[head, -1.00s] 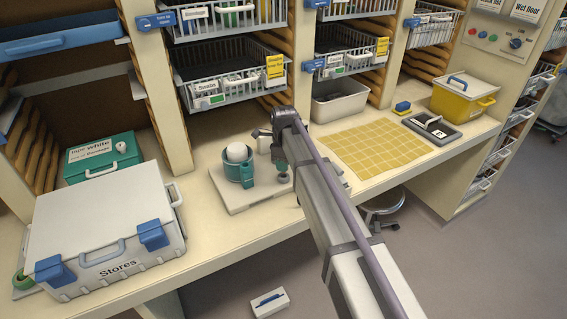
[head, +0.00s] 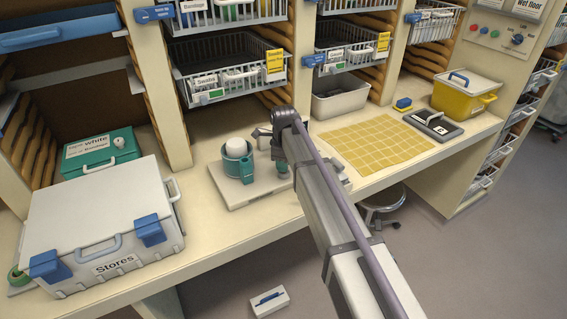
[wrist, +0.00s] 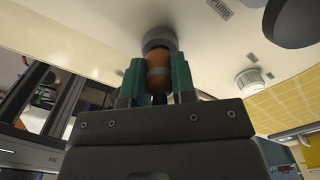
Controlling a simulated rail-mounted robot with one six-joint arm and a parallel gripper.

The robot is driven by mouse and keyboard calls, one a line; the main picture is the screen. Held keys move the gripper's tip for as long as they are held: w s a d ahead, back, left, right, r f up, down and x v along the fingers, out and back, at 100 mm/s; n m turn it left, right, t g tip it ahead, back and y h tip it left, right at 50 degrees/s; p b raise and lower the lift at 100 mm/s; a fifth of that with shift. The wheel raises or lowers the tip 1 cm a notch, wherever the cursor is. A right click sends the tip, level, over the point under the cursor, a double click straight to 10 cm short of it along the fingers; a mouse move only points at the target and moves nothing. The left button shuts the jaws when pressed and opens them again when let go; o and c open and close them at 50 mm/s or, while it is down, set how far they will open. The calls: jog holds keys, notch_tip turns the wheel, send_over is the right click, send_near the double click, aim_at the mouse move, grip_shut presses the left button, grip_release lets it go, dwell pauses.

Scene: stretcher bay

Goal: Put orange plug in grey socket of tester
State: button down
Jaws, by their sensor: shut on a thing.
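In the wrist view my gripper (wrist: 157,82) has its two teal fingers shut on the orange plug (wrist: 158,58), which has a paler band around it. The plug's far end meets a round grey part (wrist: 159,38), which looks like the grey socket; I cannot tell how deep the plug sits in it. A pale surface with a "Pump" label (wrist: 219,8) lies beyond. In the head view the flat pale tester (head: 238,199) lies on the counter, bearing a teal cup (head: 237,171) with a white ball.
A large Stores case (head: 85,205) and a green case (head: 100,152) stand left. A yellow gridded mat (head: 370,145), a dark clipboard-like tray (head: 432,126) and a yellow box (head: 465,98) are right. Wire baskets (head: 230,68) hang above the counter.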

jog(key=shift+f+b, duration=0.4)
jog(key=shift+f, duration=0.05)
jog(key=c, duration=0.9)
grip_release()
jog(key=shift+r, duration=0.1)
jog(key=shift+o, duration=0.2)
notch_tip(320, 180, up, 11)
jog(key=p, duration=1.1)
